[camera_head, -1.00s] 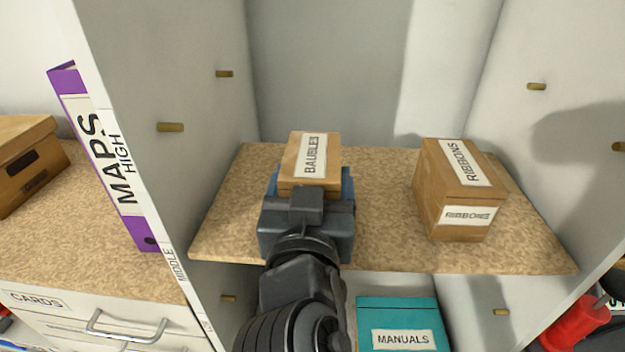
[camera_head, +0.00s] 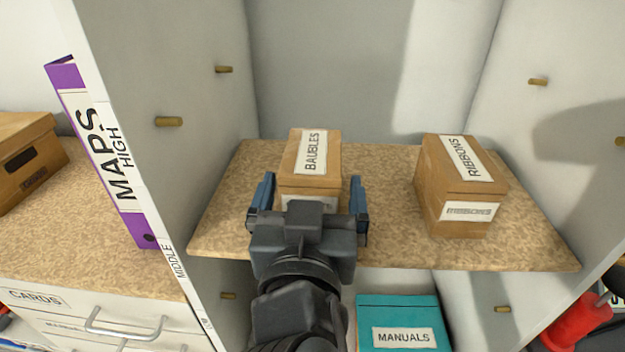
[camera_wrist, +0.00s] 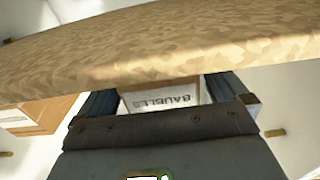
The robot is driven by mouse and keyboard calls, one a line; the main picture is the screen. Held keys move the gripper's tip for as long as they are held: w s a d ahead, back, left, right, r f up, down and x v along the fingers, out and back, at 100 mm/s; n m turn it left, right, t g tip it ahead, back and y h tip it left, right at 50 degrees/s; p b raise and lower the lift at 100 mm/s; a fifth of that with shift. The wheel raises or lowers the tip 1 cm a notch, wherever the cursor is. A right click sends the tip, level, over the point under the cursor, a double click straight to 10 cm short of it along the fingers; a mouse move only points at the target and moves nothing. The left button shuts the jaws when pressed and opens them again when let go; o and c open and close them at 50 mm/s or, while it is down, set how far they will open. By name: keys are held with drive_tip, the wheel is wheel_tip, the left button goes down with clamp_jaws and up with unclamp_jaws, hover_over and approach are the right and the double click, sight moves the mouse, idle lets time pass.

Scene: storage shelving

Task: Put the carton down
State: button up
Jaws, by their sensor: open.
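The carton labelled BAUBLES (camera_head: 311,165) is a light wooden-brown box standing upright on the speckled middle shelf (camera_head: 378,220), left of centre. My gripper (camera_head: 310,193) is open, with one blue finger on each side of the carton's front part and a visible gap on both sides. The gripper body hides the lower front of the carton. In the wrist view the carton's BAUBLES label (camera_wrist: 165,98) shows between the open fingers (camera_wrist: 163,94), and the shelf board (camera_wrist: 170,45) fills the upper part.
A RIBBONS carton (camera_head: 462,185) stands to the right on the same shelf, with clear room between. The cabinet's side walls and pegs bound the shelf. A purple MAPS binder (camera_head: 100,155) is outside at left. A teal MANUALS box (camera_head: 403,318) is below.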

drive_tip(key=s+b, duration=0.1)
drive_tip(key=s, duration=0.8)
drive_tip(key=shift+a, duration=0.2)
